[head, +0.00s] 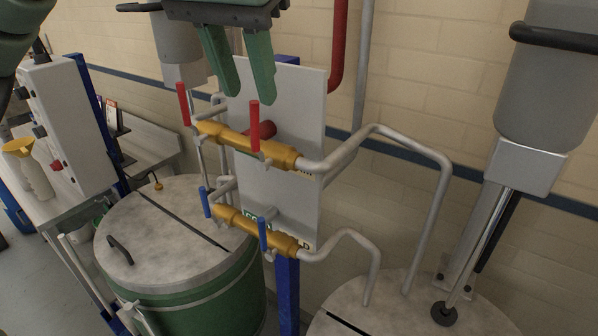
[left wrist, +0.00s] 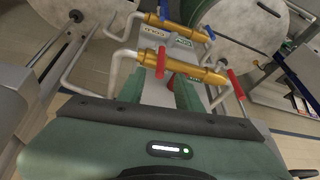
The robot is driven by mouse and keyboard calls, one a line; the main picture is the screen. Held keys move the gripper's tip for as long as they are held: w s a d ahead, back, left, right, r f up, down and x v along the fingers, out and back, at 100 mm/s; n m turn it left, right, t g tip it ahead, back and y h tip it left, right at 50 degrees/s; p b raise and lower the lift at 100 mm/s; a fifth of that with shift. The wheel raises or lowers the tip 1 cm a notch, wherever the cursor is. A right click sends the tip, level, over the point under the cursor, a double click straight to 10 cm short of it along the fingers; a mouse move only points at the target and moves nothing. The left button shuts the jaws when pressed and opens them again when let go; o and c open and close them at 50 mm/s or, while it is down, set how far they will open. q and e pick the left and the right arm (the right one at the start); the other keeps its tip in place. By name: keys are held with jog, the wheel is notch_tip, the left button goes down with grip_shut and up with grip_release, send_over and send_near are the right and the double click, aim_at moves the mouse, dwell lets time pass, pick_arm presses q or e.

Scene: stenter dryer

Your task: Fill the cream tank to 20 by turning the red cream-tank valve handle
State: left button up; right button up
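Two red valve handles stand on the upper brass pipe: a right one (head: 254,126) and a left one (head: 184,104), both upright. The right one leads by grey pipes towards the right-hand tank (head: 400,312), whose colour is hidden; I cannot read which handle is labelled cream. My left gripper (head: 250,94) is open and empty, its green fingers pointing down above the red handles. In the left wrist view, the head view's right red handle (left wrist: 160,62) shows beyond and between the fingers (left wrist: 159,92), apart from them. The other red handle (left wrist: 235,83) is to the right. My right gripper is out of view.
Blue handles (head: 205,201) (head: 262,234) sit on the lower brass pipe. A white panel (head: 300,105) stands behind the valves. A green tank (head: 200,285) stands at left. Grey pipes (head: 440,190) arch on the right. No fill reading is legible.

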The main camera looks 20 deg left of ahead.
aim_at(258, 120)
pick_arm(q)
jog(key=shift+s, duration=0.15)
dwell(0.3)
jog(key=shift+b+x, duration=1.7)
jog(key=shift+x, duration=2.25)
jog(key=shift+r, duration=0.1)
grip_shut()
